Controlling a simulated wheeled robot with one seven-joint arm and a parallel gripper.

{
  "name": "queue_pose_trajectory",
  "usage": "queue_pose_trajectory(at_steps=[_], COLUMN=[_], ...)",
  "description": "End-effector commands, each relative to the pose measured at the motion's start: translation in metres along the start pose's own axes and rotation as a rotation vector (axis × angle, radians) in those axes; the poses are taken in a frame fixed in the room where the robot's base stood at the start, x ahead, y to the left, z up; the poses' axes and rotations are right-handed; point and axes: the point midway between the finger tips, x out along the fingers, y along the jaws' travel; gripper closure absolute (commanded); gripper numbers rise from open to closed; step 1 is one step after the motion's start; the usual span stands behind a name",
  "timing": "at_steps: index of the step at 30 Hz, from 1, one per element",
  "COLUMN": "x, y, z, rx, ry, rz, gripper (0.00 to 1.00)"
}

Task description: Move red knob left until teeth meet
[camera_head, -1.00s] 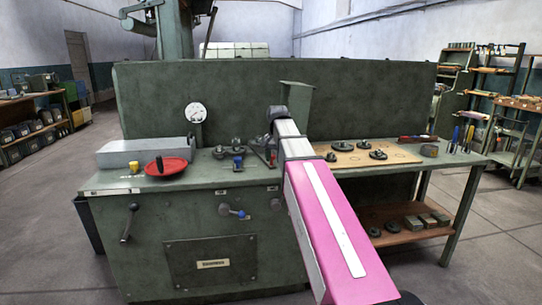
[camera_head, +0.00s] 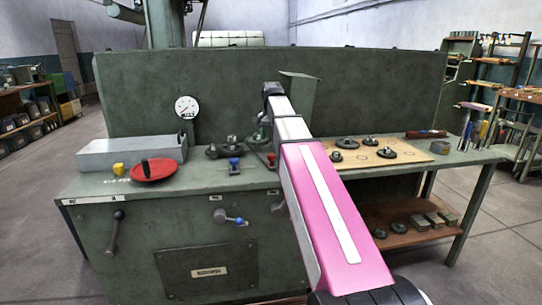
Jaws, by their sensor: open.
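A small red knob (camera_head: 271,158) sits on the green bench top, just left of my arm and partly hidden by it. Several dark toothed gears (camera_head: 231,148) stand to its left, near a small blue knob (camera_head: 234,163). Whether their teeth touch is too small to tell. My gripper (camera_head: 262,132) hangs from the far end of my arm, above and behind the red knob and apart from it. Its fingers are small and dark against the bench, open, with nothing seen between them.
A red handwheel (camera_head: 154,171) and a grey block (camera_head: 130,153) are on the left of the bench. A dial gauge (camera_head: 187,107) is before the green back panel (camera_head: 380,90). A board (camera_head: 410,157) with loose gears lies to the right. A green post (camera_head: 299,98) stands beside my wrist.

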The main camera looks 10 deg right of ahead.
Motion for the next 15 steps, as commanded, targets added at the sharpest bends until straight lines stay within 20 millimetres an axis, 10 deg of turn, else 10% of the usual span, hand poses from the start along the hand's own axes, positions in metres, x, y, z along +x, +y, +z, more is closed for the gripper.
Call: queue_pose_trajectory(at_steps=[15], x=[0.077], y=[0.000], z=[0.001], rx=[-0.001], ry=[-0.001], rz=[0.001], gripper=[0.36])
